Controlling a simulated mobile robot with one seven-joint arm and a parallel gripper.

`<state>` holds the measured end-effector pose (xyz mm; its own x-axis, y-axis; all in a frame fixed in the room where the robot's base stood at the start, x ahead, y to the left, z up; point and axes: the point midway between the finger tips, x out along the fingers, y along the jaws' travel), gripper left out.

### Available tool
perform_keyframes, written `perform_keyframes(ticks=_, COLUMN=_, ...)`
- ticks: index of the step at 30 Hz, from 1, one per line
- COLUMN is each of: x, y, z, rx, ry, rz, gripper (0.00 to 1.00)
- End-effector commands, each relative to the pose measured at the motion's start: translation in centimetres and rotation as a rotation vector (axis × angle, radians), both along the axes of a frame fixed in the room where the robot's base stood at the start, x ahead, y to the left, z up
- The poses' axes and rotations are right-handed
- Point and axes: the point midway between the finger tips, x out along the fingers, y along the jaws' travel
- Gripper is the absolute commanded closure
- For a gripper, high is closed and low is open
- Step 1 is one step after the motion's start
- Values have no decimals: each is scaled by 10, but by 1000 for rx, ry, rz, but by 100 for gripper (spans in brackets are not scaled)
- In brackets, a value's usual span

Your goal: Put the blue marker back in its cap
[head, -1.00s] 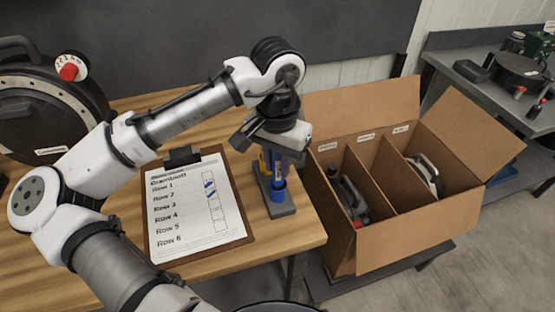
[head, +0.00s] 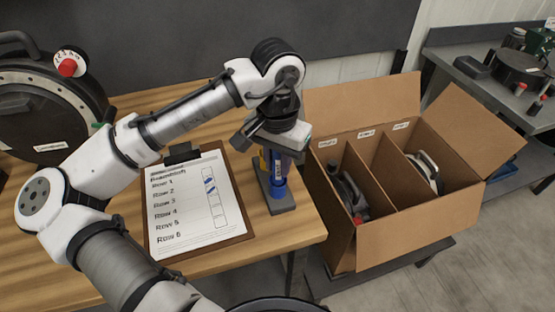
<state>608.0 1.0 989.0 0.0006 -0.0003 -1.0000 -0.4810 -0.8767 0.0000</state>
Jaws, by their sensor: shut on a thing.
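My gripper (head: 278,148) points down over the right end of the wooden bench and is shut on the blue marker (head: 279,169). The marker stands upright below the fingers, with a pale label on its side. Its lower end meets the blue cap (head: 278,190), which stands in a dark grey holder (head: 282,206) on the bench. I cannot tell how deep the marker sits in the cap. A bit of yellow shows behind the marker, mostly hidden by my gripper.
A clipboard (head: 241,235) with a row list lies left of the holder. A divided cardboard box (head: 380,245) with tools stands right of the bench. A large black round machine (head: 40,125) with a red knob (head: 68,67) is at the left. The bench edge is close to the holder.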

Motion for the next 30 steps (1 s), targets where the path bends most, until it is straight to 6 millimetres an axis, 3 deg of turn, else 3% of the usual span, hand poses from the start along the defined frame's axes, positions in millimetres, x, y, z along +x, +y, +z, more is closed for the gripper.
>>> perform_keyframes(ticks=30, x=0, y=0, z=-10, rx=0, ry=0, rz=0, gripper=100)
